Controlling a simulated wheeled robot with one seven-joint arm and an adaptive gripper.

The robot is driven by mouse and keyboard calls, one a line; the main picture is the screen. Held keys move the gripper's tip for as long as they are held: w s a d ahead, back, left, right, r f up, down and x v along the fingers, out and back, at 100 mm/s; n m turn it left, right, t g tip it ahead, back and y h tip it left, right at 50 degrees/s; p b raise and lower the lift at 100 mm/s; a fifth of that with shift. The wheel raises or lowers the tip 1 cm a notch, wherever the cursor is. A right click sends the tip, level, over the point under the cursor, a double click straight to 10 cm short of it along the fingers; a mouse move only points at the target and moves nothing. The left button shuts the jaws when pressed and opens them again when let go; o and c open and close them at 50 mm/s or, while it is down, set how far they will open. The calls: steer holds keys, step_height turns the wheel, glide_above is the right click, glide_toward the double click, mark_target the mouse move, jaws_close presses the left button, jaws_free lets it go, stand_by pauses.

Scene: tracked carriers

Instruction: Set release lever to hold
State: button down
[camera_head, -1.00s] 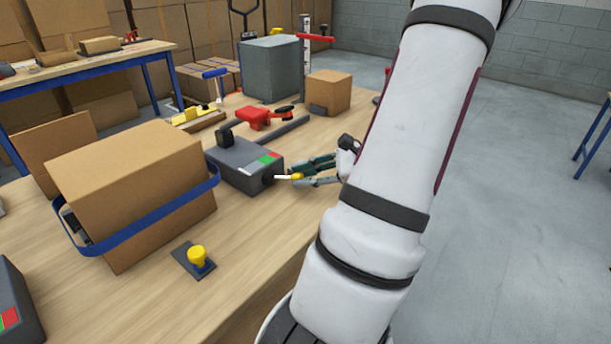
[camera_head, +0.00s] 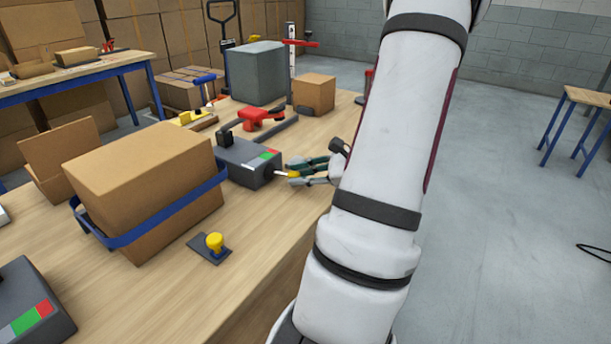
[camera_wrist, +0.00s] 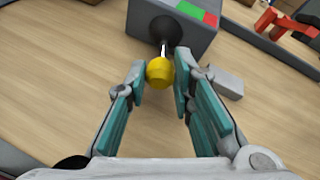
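The release lever is a short metal rod with a yellow knob (camera_head: 293,174), which also shows in the wrist view (camera_wrist: 159,73). It sticks out of the near right end of a dark grey box (camera_head: 241,163). The box also shows in the wrist view (camera_wrist: 148,22), with green and red patches on top. My gripper (camera_head: 304,172) is at the lever's end. Any marking for hold is not legible.
A cardboard carton (camera_head: 150,175) with a blue strap stands left of the box. A yellow knob on a dark plate (camera_head: 214,243) is in front. A red clamp (camera_head: 258,120) and a grey block (camera_head: 255,73) stand behind. A second patched box (camera_head: 30,300) is at lower left.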

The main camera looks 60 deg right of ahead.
mark_target(294, 194)
steer(key=shift+a, duration=1.15)
steer(key=shift+w+a, duration=0.1)
steer(key=shift+a, duration=0.1)
steer(key=shift+w+a+y, duration=0.1)
steer(key=shift+y, duration=0.2)
steer(key=c, duration=1.4)
jaws_free()
steer(key=shift+d, duration=0.2)
steer(key=shift+s, duration=0.2)
steer(key=shift+s+d+r, duration=0.15)
steer(key=shift+s, duration=0.1)
steer(key=v, duration=1.1)
steer(key=shift+s, duration=0.2)
